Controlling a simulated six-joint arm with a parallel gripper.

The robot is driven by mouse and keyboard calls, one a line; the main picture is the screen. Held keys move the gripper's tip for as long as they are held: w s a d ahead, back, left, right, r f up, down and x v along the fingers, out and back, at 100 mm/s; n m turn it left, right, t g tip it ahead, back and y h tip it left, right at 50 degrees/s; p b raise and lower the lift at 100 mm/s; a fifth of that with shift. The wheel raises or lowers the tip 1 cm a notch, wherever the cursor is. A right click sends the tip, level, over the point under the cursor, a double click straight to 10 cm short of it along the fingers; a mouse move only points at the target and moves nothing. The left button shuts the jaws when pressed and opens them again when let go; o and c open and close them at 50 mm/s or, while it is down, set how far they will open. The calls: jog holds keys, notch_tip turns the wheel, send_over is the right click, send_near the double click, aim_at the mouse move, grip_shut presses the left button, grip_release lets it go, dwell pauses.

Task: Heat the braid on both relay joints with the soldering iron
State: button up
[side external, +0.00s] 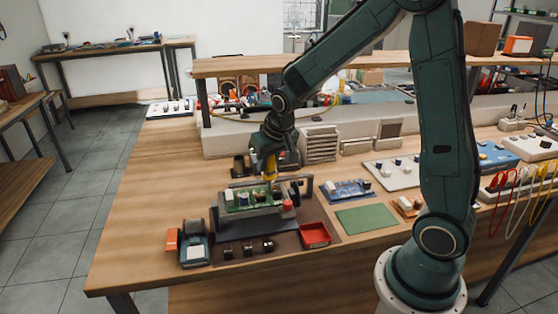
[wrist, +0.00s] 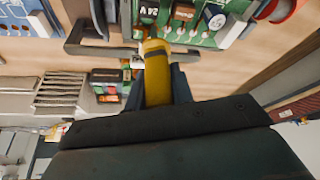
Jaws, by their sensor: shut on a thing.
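My gripper (side external: 269,155) is shut on the yellow handle of the soldering iron (side external: 269,172), which points down over the work. In the wrist view the yellow iron (wrist: 157,75) sits between my gripper's dark fingers (wrist: 158,88). Its tip end is at the near edge of the green circuit board (wrist: 203,38); I cannot tell whether it touches anything. In the side view the board (side external: 236,207) is held in a grey holder (side external: 248,223) and carries white and dark parts. The braid and the relay joints are too small or hidden to make out.
A red tray (side external: 314,235) lies right of the holder, with a green mat (side external: 366,219) and a blue board (side external: 348,190) further right. A teal device (side external: 194,250) stands at the front left. Behind is a slatted grey box (side external: 320,143). The table's left side is clear.

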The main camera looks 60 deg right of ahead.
jog(key=shift+s, duration=0.1)
jog(key=shift+r, duration=2.25)
jog(key=shift+f, duration=0.1)
jog(key=shift+s+d+f, duration=0.25)
jog(key=shift+f, duration=0.3)
jog(key=shift+s+d+f, duration=0.2)
jog(key=shift+d+f, duration=0.05)
jog(key=shift+f, duration=0.35)
jog(key=shift+s+d+f, duration=0.25)
jog(key=shift+f, duration=0.3)
jog(key=shift+s+f, duration=0.1)
jog(key=shift+f, duration=0.45)
dwell(2.5)
jog(key=shift+r, duration=2.35)
